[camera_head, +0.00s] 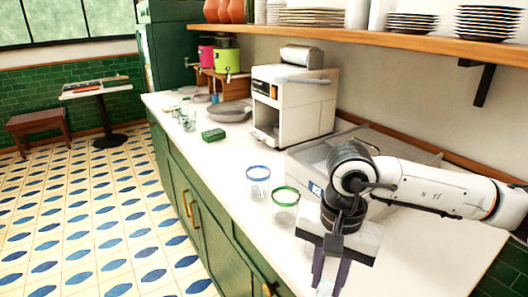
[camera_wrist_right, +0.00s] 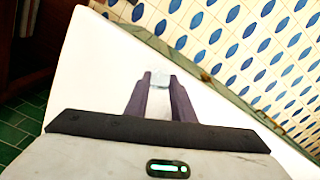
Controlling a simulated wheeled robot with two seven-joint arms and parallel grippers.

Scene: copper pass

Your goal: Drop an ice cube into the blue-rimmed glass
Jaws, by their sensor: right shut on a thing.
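The blue-rimmed glass (camera_head: 258,182) stands upright on the white counter, left of and beyond my right gripper. It looks clear and empty. My right gripper (camera_head: 328,285) points down near the front right of the counter, shut on a small, clear ice cube (camera_wrist_right: 160,78). The cube also shows faintly between the fingertips in the head view (camera_head: 325,289). The gripper is well apart from the blue-rimmed glass. My left gripper is not in view.
A green-rimmed glass (camera_head: 285,212) stands between the blue-rimmed glass and my right gripper. A steel bin (camera_head: 306,160) with a blue label sits behind the glasses, partly hidden by my arm. A white coffee machine (camera_head: 293,105) and green sponge (camera_head: 213,135) stand farther left.

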